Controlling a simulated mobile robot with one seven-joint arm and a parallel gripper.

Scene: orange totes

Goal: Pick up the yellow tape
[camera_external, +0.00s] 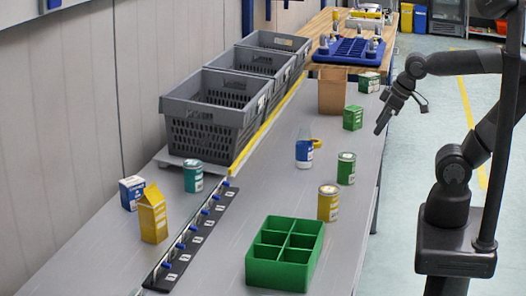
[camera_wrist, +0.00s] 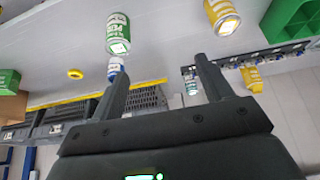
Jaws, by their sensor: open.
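The yellow tape (camera_wrist: 75,74) is a small ring on the grey table, left of my fingers in the wrist view. In the external view the tape (camera_external: 317,143) shows beside a blue-and-white container (camera_external: 303,154), which partly hides it. My gripper (camera_external: 382,122) is above the table's right edge, to the right of the tape and apart from it. In the wrist view my gripper (camera_wrist: 160,70) has its two fingers spread with nothing between them.
A green can (camera_external: 346,168), a green box (camera_external: 353,117) and a yellow can (camera_external: 328,203) stand near the tape. A green divided crate (camera_external: 277,283) is nearer the camera. Grey totes (camera_external: 205,110) line the left side. A brown box (camera_external: 332,92) stands farther back.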

